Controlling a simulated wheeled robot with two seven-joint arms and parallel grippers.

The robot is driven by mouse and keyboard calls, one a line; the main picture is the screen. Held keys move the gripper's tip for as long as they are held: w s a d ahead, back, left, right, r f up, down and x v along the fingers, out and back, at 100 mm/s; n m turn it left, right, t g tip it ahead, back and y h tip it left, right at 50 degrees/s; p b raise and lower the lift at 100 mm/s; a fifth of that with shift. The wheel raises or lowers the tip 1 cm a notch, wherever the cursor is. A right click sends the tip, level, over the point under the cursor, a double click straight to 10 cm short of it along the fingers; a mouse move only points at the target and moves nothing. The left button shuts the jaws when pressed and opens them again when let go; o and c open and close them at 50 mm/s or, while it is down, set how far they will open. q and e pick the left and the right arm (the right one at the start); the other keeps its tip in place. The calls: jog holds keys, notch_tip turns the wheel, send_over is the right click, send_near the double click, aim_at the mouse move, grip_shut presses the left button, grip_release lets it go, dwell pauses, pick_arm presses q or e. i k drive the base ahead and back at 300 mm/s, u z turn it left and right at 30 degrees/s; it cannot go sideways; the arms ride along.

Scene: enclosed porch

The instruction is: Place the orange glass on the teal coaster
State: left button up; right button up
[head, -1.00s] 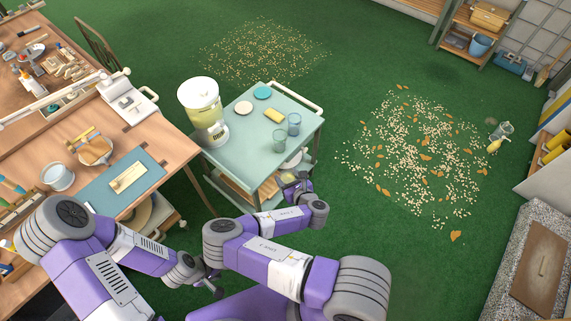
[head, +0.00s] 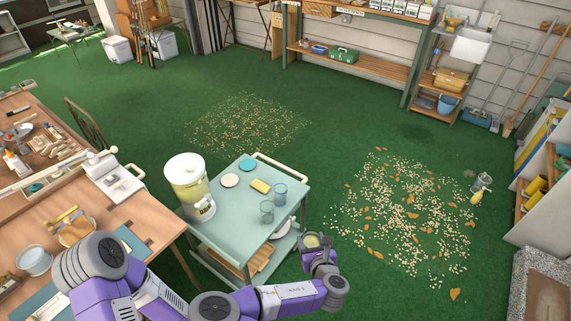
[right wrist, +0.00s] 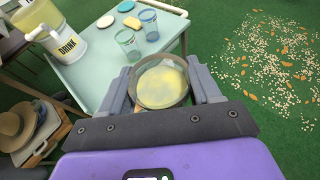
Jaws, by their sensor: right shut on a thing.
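In the right wrist view the glass (right wrist: 162,84) sits between both fingers (right wrist: 163,92), seen from above. It is held off the cart's near right side, apart from the tabletop. The teal coaster (head: 249,162) lies bare near the far edge of the pale teal cart (head: 228,212). It shows partly at the top of the right wrist view (right wrist: 126,6). My left gripper is out of view.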

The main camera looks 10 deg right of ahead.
aim_at(247, 164)
jog(key=z, duration=1.4)
jog(key=i, duration=3.05)
jog(key=u, duration=3.6)
jog(key=i, duration=0.5)
